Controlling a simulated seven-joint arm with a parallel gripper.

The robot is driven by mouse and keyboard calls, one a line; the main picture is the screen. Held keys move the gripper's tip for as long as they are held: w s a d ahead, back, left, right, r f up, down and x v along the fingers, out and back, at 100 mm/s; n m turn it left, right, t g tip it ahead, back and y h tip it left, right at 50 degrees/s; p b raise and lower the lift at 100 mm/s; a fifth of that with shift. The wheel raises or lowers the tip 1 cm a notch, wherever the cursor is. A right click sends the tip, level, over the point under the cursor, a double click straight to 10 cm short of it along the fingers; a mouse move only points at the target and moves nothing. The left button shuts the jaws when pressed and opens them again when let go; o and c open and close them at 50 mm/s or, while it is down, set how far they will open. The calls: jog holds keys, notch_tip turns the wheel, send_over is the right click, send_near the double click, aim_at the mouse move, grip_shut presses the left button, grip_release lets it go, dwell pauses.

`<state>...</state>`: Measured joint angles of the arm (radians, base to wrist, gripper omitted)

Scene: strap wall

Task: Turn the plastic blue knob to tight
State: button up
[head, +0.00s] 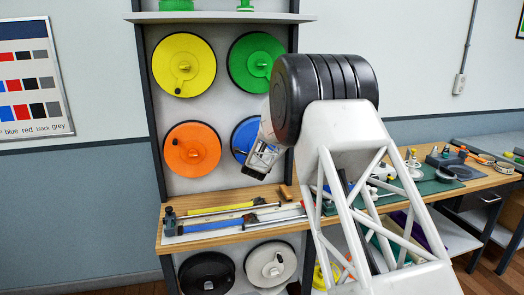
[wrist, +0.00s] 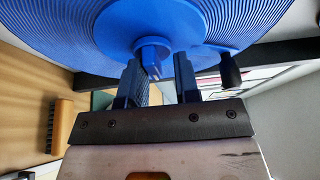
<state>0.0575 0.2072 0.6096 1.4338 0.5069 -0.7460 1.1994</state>
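The blue reel (head: 243,132) hangs on the wall panel, lower right of the upper group, and is partly hidden behind my arm. In the wrist view the blue disc (wrist: 215,20) fills the top, with a blue knob (wrist: 152,52) at its hub. A dark crank handle (wrist: 230,70) sticks out to the right of the knob. My gripper (wrist: 159,66) is open, its two fingers apart on either side of the knob's end. I cannot tell whether either finger touches it. My gripper also shows in the head view (head: 262,156), in front of the reel.
Yellow (head: 200,60), green (head: 245,50) and orange (head: 205,135) reels surround it. A wooden shelf (head: 180,240) with a blue-yellow strap tool lies below. Black (head: 190,270) and white (head: 262,255) reels hang under the shelf. A cluttered bench stands to the right.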

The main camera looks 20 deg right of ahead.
jog(key=shift+f, duration=0.45)
jog(key=v, duration=0.7)
jog(key=shift+s+r, duration=0.35)
jog(key=shift+s, duration=0.05)
jog(key=shift+a, duration=0.15)
dwell(0.4)
jog(key=s+a+r+n+g+y, duration=0.2)
jog(key=s+a+r+n, duration=0.15)
jog(key=s, duration=0.55)
jog(key=s+a+r+n+g+y, duration=0.25)
jog(key=s+n, duration=0.25)
jog(key=s, duration=0.5)
jog(key=s+a+r+n+g+y, duration=0.25)
jog(key=s+n, duration=0.25)
jog(key=s, duration=0.4)
jog(key=s+f+n+g, duration=0.2)
jog(key=s+n+g, duration=0.1)
jog(key=s, duration=1.6)
jog(key=s+f+n+g, duration=0.2)
jog(key=s+n+g, duration=0.2)
jog(key=s, duration=1.5)
jog(key=shift+n, duration=1.05)
